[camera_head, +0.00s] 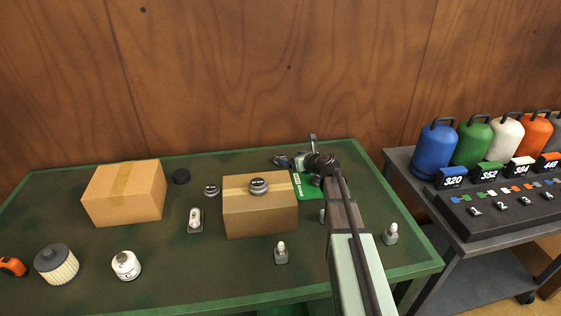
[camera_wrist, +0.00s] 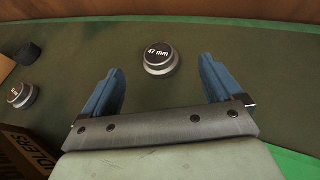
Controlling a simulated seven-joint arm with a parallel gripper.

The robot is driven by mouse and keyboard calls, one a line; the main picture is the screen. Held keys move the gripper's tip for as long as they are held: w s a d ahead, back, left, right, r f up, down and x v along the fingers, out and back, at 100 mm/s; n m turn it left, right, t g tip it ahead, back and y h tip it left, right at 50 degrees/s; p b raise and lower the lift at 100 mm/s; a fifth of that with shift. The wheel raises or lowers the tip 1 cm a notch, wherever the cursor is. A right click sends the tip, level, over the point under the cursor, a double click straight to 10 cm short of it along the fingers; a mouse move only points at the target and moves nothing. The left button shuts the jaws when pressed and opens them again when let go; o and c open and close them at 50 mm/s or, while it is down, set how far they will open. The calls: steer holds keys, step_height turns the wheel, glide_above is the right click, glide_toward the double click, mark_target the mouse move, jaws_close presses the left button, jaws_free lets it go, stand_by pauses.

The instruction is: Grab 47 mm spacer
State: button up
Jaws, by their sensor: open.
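The 47 mm spacer (camera_wrist: 159,60) is a round dark piece with a grey rim and a label reading "47 mm" on top. In the wrist view it lies on the green table top, between and slightly beyond the tips of my gripper (camera_wrist: 162,72). The two blue fingers stand wide apart, one on each side, with visible gaps to the spacer. Nothing is held.
Another spacer (camera_head: 212,189) and a black disc (camera_head: 180,176) lie to the left. A cardboard box (camera_head: 261,213) with a spacer (camera_head: 258,186) on top stands in front of my gripper. A second box (camera_head: 124,194) stands farther left. Small upright parts (camera_head: 281,254) stand near the front.

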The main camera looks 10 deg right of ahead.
steer(key=shift+f+x, duration=0.2)
steer(key=shift+x, duration=1.55)
steer(key=shift+f+x, duration=0.2)
steer(key=shift+x, duration=1.55)
steer(key=shift+s, duration=0.25)
steer(key=shift+c, duration=0.4)
steer(key=c, duration=1.2)
